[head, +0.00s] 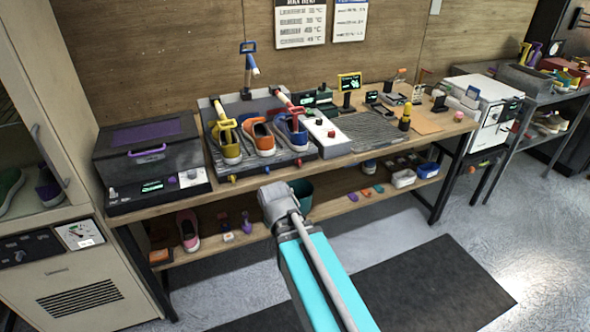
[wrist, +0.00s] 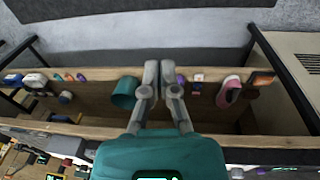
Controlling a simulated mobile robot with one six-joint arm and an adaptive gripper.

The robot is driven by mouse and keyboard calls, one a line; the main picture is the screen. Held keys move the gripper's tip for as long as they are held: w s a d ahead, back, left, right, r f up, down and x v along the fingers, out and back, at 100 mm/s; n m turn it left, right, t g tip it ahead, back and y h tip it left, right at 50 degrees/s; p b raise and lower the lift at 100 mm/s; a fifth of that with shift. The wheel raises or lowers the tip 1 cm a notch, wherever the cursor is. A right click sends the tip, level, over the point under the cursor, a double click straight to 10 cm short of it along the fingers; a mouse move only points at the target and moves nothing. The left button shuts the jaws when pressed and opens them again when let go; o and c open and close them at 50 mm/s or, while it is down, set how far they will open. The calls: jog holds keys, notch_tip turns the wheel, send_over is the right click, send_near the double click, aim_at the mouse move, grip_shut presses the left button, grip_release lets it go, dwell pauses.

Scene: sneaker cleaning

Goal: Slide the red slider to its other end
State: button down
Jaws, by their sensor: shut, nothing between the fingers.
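My gripper (wrist: 159,72) is shut and empty in the wrist view, with its two grey fingers side by side in front of the lower shelf. It touches nothing that I can make out. In the head view my arm reaches up from the bottom centre, in front of the bench. No slider is clearly recognisable. Small red parts show at the shoe rack's front edge (head: 299,162) and on a white control box (head: 326,134) to its right. I cannot tell whether either is the red slider. My gripper is apart from both, lower and in front of the bench.
The shoe rack (head: 212,160) holds three sneakers under coloured clamps. A dark box with a purple lid (head: 145,135) stands left of it. The lower shelf (wrist: 205,120) carries a teal bin (wrist: 125,92) and a pink shoe (wrist: 229,92). A dark mat (head: 430,285) lies on open floor.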

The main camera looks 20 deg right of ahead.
aim_at(297, 162)
jog(key=w+d+f+t+h+b, duration=0.2)
jog(key=w+d+f+h+b, duration=0.3)
jog(key=w, duration=0.3)
jog(key=w+d+r+n+t+h+b, duration=0.1)
jog(key=w+n+t+h+b, duration=0.4)
jog(key=w+n+t+b, duration=0.4)
jog(key=w+t+b, duration=0.1)
jog(key=w+b, duration=0.6)
jog(key=w, duration=0.5)
jog(key=shift+n+t+h, duration=0.3)
jog(key=shift+t+h, duration=0.1)
jog(key=shift+w+d, duration=0.15)
jog(key=shift+w, duration=0.05)
jog(key=x, duration=1)
jog(key=shift+w+d, duration=0.1)
jog(key=shift+w, duration=0.05)
jog(key=shift+s+d, duration=0.2)
jog(key=shift+d, duration=1.65)
